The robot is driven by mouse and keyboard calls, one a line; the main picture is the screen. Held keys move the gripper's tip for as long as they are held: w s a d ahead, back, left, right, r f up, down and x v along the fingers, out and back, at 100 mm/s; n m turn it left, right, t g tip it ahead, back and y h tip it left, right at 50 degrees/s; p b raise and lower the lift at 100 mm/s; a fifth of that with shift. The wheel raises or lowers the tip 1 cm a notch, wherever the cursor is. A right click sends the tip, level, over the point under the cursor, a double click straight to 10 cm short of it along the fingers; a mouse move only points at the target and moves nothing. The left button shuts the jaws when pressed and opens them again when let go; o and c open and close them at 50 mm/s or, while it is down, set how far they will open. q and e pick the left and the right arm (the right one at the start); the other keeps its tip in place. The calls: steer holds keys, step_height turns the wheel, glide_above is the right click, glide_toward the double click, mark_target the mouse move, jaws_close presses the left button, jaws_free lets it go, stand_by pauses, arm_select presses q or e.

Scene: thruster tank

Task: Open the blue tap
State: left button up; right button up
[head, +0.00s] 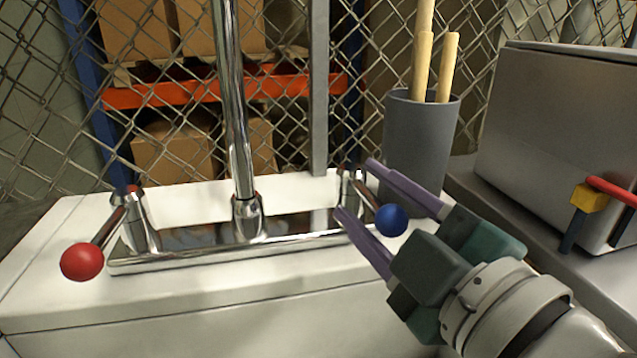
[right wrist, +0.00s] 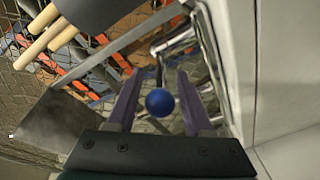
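The blue tap's ball knob (head: 391,220) sits at the end of a short chrome lever on the right side of the chrome faucet base (head: 200,252). My right gripper (head: 354,187) is open, its two purple fingers on either side of the blue tap's lever and ball. In the right wrist view the blue ball (right wrist: 160,102) shows between the open fingers (right wrist: 156,92), with no clear contact. The red tap's ball (head: 82,262) is on the left end of the base. My left gripper is not in view.
A tall chrome spout (head: 236,110) rises from the middle of the faucet. A grey cup (head: 420,140) with wooden handles stands behind my right gripper. A metal box (head: 560,130) with a red-and-yellow handle is at the right. A chain-link fence is behind.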

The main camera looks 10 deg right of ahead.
jaws_close()
stand_by(1.1)
